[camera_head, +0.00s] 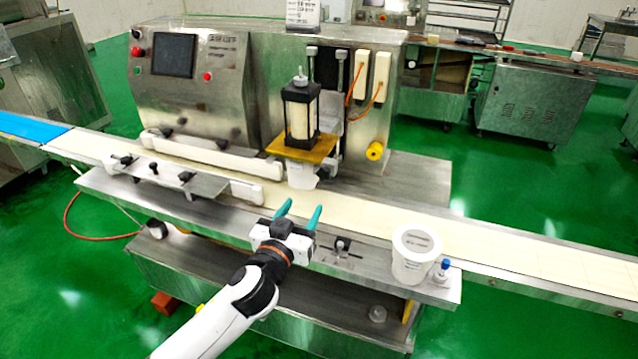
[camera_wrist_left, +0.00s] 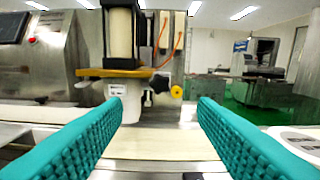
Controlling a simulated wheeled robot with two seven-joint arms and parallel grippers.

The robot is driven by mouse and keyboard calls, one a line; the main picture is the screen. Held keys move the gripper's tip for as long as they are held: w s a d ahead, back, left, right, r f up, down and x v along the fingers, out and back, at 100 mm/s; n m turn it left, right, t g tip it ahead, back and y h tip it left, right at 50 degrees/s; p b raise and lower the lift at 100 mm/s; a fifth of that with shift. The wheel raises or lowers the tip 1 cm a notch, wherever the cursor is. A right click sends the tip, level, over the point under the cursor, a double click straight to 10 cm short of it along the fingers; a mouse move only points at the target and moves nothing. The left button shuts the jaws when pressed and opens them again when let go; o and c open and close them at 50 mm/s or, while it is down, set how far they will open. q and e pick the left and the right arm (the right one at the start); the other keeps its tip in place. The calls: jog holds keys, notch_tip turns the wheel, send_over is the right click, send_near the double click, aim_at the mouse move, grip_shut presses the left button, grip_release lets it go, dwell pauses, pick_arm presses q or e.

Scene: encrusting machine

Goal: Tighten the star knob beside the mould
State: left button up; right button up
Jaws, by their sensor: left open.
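A white block, seemingly the mould, (camera_head: 302,176) hangs under the yellow plate (camera_head: 297,151) above the belt; in the left wrist view it (camera_wrist_left: 130,97) is left of centre. Another small dark knob (camera_head: 342,244) stands on the front ledge. My left gripper (camera_head: 299,211) is open and empty, its teal fingers over the belt's near edge, short of the yellow knob and apart from it.
The pale conveyor belt (camera_head: 420,222) crosses in front of the machine. A white tub (camera_head: 414,262) and a blue-topped fitting (camera_head: 443,268) stand on the ledge at right. A bracket with black knobs (camera_head: 185,178) is at left. The belt right of the mould is clear.

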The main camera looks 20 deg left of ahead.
aim_at(323, 176)
pick_arm(q)
jog(key=w, duration=0.3)
jog(key=w+p, duration=0.1)
jog(key=w, duration=0.7)
jog(key=shift+w+d, duration=0.15)
jog(key=shift+d, duration=0.1)
pick_arm(e)
jog(key=shift+d+r, duration=0.5)
jog(key=shift+r, duration=0.25)
pick_arm(q)
jog(key=c, duration=1)
